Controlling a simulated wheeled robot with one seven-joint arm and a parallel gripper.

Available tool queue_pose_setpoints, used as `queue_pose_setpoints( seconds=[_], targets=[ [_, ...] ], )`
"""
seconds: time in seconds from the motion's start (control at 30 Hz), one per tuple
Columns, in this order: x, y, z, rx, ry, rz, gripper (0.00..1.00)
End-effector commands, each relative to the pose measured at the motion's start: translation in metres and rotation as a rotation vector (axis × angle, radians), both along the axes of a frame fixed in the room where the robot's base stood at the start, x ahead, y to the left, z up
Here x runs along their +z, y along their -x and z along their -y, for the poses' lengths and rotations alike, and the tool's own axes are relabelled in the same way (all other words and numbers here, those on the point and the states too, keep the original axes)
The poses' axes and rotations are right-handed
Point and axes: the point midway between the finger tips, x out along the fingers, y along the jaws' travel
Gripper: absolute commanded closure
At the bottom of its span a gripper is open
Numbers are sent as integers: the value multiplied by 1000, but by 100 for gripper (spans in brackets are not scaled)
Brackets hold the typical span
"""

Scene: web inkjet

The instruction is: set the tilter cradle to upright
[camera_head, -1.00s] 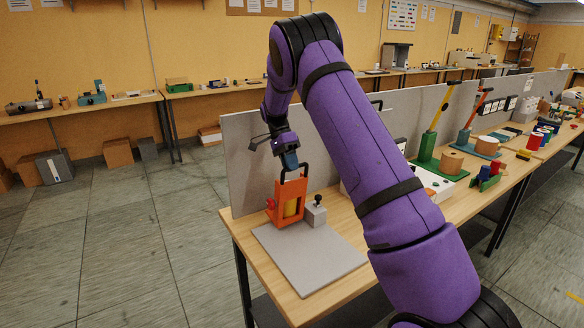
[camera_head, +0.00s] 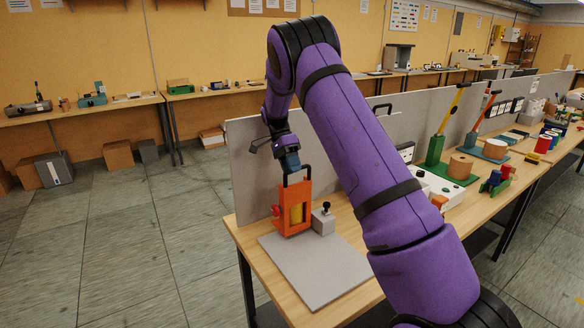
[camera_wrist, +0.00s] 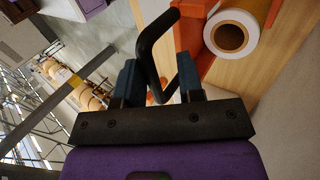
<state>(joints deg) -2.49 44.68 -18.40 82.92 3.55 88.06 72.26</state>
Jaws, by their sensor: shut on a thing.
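My gripper (camera_head: 291,166) is shut on this handle from above. In the wrist view the handle (camera_wrist: 146,40) passes between the blue fingers of my gripper (camera_wrist: 158,82). The roll's white end with a dark bore (camera_wrist: 230,38) shows beside the orange frame (camera_wrist: 187,40). The cradle's foot is partly hidden.
A grey block with a black knob (camera_head: 324,219) stands right beside the cradle. A bare grey mat (camera_head: 315,268) lies in front. A grey panel (camera_head: 250,165) stands behind. Green and blue lever stands (camera_head: 440,165) stand farther right along the bench.

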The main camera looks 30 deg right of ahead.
Motion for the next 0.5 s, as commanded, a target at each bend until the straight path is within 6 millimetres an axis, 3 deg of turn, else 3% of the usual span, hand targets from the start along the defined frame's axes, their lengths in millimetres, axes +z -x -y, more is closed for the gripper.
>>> queue_pose_setpoints(
  seconds=[0.17,0.2,0.5],
  targets=[
    [1,-7,-4,9,-1,27,100],
    [1,-7,-4,9,-1,27,60],
    [1,-6,-3,8,0,23,60]
  ],
)
